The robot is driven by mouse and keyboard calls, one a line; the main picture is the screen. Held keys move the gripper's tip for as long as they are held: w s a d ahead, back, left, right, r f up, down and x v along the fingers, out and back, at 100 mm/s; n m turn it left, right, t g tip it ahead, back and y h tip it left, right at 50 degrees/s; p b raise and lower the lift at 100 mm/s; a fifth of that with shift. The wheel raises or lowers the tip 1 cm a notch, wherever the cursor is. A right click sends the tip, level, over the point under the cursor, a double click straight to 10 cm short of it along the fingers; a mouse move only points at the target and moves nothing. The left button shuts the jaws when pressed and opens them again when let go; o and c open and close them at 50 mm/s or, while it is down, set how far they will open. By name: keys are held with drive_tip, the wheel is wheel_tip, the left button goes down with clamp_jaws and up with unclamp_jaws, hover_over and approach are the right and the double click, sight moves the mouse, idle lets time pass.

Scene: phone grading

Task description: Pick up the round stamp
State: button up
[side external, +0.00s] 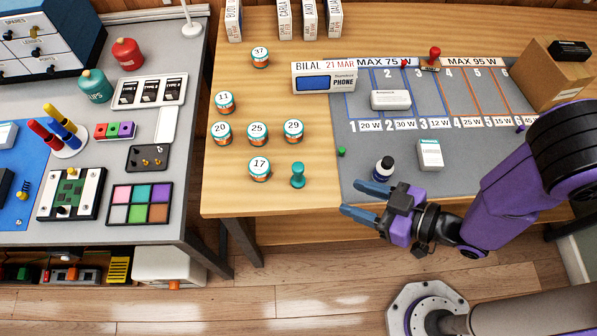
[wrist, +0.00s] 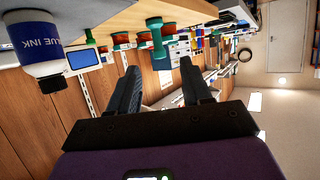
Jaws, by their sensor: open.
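A teal stamp (side external: 298,175) with a knobbed handle and round base stands upright on the wooden table, near its front edge. It also shows in the wrist view (wrist: 156,38), beyond my fingertips and toward the top. A second stamp with a red handle (side external: 434,54) stands at the back of the grey mat; its base shape is hard to tell. My gripper (side external: 353,199) is open and empty, off the table's front edge, to the right of the teal stamp and apart from it. Its two fingers (wrist: 160,68) point toward the teal stamp's side.
A blue ink bottle (side external: 384,168) stands close behind my fingers, at the mat's front. Several round numbered tins, such as tin 17 (side external: 259,169), stand left of the teal stamp. A small green piece (side external: 341,151) and a white box (side external: 430,154) lie on the mat (side external: 368,144).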

sight(302, 177)
drive_tip(key=x, duration=1.1)
drive_tip(key=shift+w+x, duration=0.25)
drive_tip(key=shift+x, duration=2.65)
drive_tip(key=shift+d, duration=0.15)
clamp_jaws()
